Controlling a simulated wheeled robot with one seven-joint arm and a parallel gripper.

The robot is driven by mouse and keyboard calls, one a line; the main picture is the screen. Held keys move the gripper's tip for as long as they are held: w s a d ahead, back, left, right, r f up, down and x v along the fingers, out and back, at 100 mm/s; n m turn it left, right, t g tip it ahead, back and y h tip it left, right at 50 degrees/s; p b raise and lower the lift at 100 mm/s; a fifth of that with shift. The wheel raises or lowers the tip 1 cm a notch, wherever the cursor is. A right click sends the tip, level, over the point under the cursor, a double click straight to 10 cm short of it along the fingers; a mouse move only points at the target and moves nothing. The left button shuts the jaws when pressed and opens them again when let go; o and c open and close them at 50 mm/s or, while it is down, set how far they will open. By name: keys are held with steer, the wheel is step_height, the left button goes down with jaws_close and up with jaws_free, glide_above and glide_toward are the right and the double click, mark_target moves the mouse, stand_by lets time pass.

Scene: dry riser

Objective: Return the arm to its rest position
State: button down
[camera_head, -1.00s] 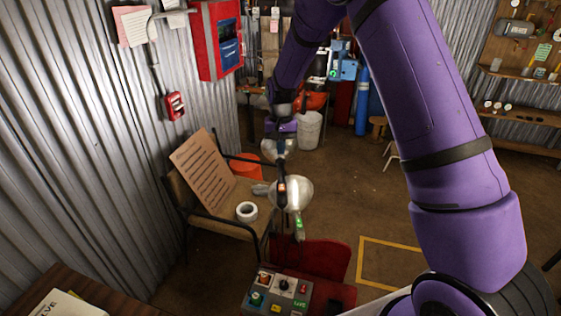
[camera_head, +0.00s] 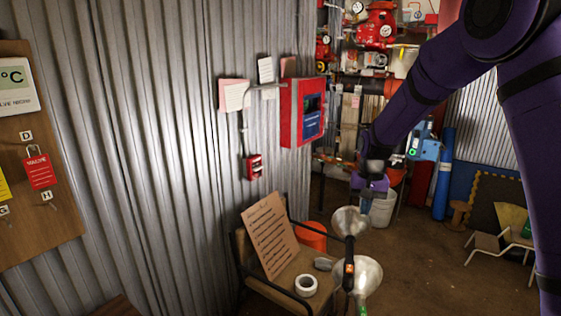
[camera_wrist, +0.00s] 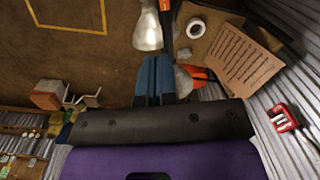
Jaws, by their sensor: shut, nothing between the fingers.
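My purple arm comes down from the upper right in the head view. My gripper (camera_head: 367,203) hangs at its end, near the upper silver lamp head (camera_head: 350,221). In the wrist view the blue fingers of my gripper (camera_wrist: 155,62) lie side by side, shut with nothing between them. A lamp head (camera_wrist: 148,30) lies just beyond the fingertips in that view. Whether the gripper touches the lamp I cannot tell.
A second lamp head (camera_head: 368,277) sits lower on the dark stand. Behind it are a chair with a cardboard sign (camera_head: 267,235) and tape roll (camera_head: 306,285). The corrugated wall (camera_head: 190,160) carries a red box (camera_head: 302,112). Brown floor (camera_head: 425,265) lies open at right.

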steer(key=s+d+r+n+t, duration=0.1)
steer(key=s+d+r+t, duration=0.2)
steer(key=s+r, duration=1.4)
steer(key=s+d+r+n+t, duration=0.1)
steer(key=s, duration=0.8)
steer(key=s+d+r+t, duration=0.1)
steer(key=s+r, duration=0.1)
steer(key=s, duration=0.8)
steer(key=shift+n+t, duration=0.3)
steer(key=shift+n, duration=0.1)
